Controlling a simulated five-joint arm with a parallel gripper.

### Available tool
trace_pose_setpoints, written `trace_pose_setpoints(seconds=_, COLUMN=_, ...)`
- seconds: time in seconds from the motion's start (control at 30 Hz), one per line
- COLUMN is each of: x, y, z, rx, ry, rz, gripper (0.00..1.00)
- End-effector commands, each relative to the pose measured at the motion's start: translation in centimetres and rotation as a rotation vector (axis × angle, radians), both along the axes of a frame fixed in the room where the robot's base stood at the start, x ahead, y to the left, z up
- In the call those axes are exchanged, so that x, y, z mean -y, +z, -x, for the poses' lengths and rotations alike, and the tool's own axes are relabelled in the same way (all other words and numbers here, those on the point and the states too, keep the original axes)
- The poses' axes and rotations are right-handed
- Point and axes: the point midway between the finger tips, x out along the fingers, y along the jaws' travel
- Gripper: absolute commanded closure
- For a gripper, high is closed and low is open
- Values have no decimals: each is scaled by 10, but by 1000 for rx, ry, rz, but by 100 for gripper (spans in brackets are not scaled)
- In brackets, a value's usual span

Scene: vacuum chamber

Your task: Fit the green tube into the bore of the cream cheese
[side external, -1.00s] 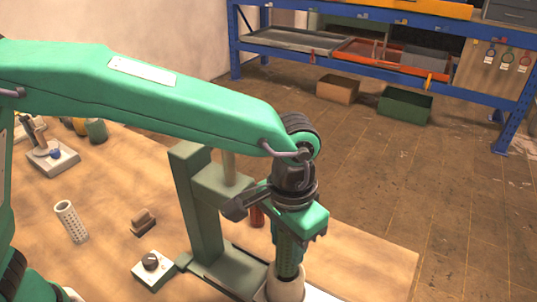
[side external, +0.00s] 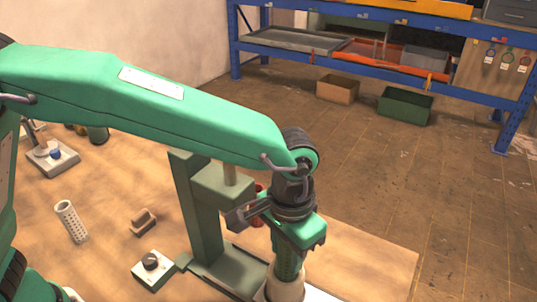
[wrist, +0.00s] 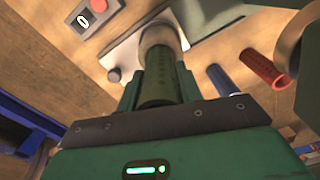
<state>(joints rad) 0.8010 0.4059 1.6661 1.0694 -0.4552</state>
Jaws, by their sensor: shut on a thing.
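My gripper (side external: 288,258) points down over the front of the bench and is shut on the green tube (wrist: 159,78). In the side view the tube is upright and mostly covered by the jaws. The cream cheese (side external: 284,289) is a pale, round piece directly below, cut off by the picture's bottom edge. In the wrist view the cheese (wrist: 160,36) lies in line with the tube, and the tube's far end meets its opening. The bore's inside is hidden, so I cannot tell how deep the tube sits.
A green press-like stand (side external: 205,215) rises close to the left of my gripper. A perforated pale tube (side external: 71,222), a brown block (side external: 143,221) and a white knob box (side external: 153,269) lie further left. A blue tube (wrist: 224,80) and a red tube (wrist: 265,69) are nearby.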

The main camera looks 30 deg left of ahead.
Motion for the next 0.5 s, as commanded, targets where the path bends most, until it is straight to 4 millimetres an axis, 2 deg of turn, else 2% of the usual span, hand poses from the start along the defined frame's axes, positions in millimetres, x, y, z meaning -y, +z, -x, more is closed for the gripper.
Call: trace_pose_setpoints(seconds=0.5, x=0, y=-15, z=0, rx=0, ry=0, rz=0, gripper=86)
